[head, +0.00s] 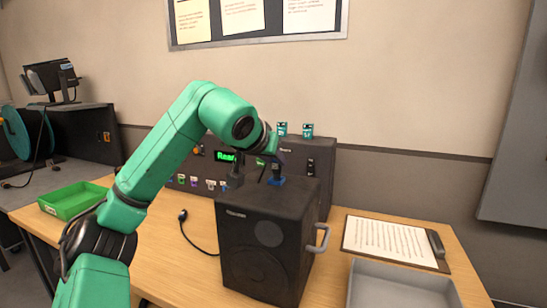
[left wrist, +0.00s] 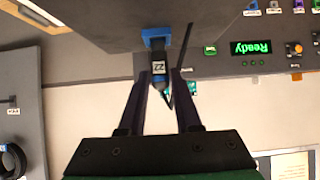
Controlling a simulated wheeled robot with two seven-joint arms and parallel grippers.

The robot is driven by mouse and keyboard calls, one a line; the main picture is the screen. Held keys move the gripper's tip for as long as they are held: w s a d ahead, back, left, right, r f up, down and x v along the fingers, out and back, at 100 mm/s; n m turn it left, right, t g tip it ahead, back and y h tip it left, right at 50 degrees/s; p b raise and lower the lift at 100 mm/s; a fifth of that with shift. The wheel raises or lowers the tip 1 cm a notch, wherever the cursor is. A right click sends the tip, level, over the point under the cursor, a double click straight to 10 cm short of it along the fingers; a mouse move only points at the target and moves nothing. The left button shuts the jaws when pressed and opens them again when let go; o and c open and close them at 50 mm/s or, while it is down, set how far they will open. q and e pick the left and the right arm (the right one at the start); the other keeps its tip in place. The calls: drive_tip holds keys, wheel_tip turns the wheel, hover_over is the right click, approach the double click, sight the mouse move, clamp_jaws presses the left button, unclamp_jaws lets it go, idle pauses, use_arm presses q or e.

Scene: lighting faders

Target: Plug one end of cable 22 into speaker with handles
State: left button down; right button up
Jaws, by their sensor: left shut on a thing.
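The black speaker with handles (head: 262,238) stands on the table, with a grey handle (head: 321,240) on its right side. A blue connector piece (head: 277,181) is at its top; it also shows in the left wrist view (left wrist: 155,38). The dark plug of cable 22 (left wrist: 159,68), labelled 22, is in line with the blue piece and touches it; I cannot tell how deep it sits. My left gripper (head: 268,168) is shut on this plug above the speaker. Its fingers (left wrist: 160,88) flank the plug's rear. My right gripper is not in view.
A dark panel with a green display (head: 226,156) and several coloured ports stands behind the speaker. A loose black plug (head: 183,215) with its cable lies left of the speaker. A green tray (head: 72,203), a grey tray (head: 400,290) and a clipboard (head: 392,238) are on the table.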

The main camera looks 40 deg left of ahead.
use_arm(q)
drive_tip(key=shift+f, duration=0.9)
idle(1.1)
drive_tip(key=c, duration=0.5)
unclamp_jaws()
drive_tip(key=shift+r, duration=0.1)
drive_tip(key=shift+s+d+r, duration=0.1)
drive_tip(key=shift+s+r, duration=0.15)
drive_tip(key=p+v, duration=0.2)
drive_tip(key=v, duration=1.1)
drive_tip(key=shift+s+d+r, duration=0.1)
drive_tip(key=shift+s+r, duration=0.1)
drive_tip(key=shift+s, duration=0.1)
